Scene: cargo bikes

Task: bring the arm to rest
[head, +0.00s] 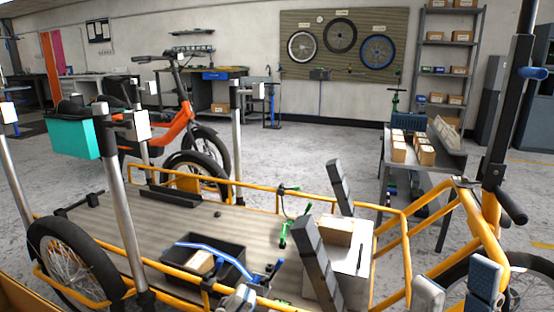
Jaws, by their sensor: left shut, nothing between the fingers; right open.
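My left gripper (238,300) shows only as a small grey tip at the bottom edge, in front of the orange-yellow cargo bike's near rail. It is shut with nothing seen in it; the rest of its arm is out of frame. My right gripper (457,285) is at the bottom right, its two grey-blue pads spread apart and empty. It is close to the bike's yellow front frame (405,260); I cannot tell whether it touches.
The cargo bed (185,225) carries a black bin (178,248) with a cardboard box and a blue bar. A white box with a carton (336,232) stands at its right end. Upright poles rise on the left. A bench (440,180) with cartons stands behind right. Open floor lies behind.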

